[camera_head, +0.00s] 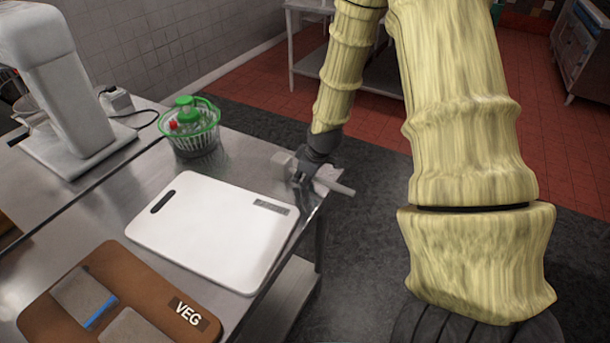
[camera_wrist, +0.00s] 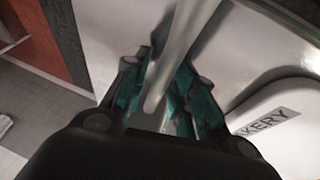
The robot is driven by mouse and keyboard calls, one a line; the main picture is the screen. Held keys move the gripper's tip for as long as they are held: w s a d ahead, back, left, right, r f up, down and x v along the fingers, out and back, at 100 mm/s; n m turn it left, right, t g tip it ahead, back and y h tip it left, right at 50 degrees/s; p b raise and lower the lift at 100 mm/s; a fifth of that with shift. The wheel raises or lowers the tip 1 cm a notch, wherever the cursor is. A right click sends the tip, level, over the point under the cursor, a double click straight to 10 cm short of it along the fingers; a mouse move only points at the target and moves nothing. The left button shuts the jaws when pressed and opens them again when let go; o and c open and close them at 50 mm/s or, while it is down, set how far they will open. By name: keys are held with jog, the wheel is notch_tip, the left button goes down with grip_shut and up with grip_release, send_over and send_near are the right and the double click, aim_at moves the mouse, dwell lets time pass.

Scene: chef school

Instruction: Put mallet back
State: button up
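The mallet (camera_head: 283,163) has a pale block head and a light rod handle. It is at the far right corner of the steel table, and its handle sticks out past the edge. My gripper (camera_head: 313,178) comes down over it from above. In the wrist view the grey handle (camera_wrist: 182,38) runs between the teal-padded fingers of my gripper (camera_wrist: 168,75), which lean in close on both sides of it. My gripper looks shut on the handle. I cannot tell whether the mallet touches the table. The fingers hide part of the handle.
A white cutting board (camera_head: 215,235) lies on the steel table (camera_head: 250,170), near the mallet. A brown board marked VEG (camera_head: 60,315) is in front. A green basket (camera_head: 192,140) with bottles and a white mixer (camera_head: 60,90) stand at the back left. Dark floor lies right of the table.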

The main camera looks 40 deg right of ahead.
jog(key=shift+r, duration=0.2)
jog(key=b+v, duration=0.2)
jog(key=v, duration=0.9)
jog(key=shift+s+r, duration=0.15)
jog(key=shift+r, duration=0.25)
dwell(0.7)
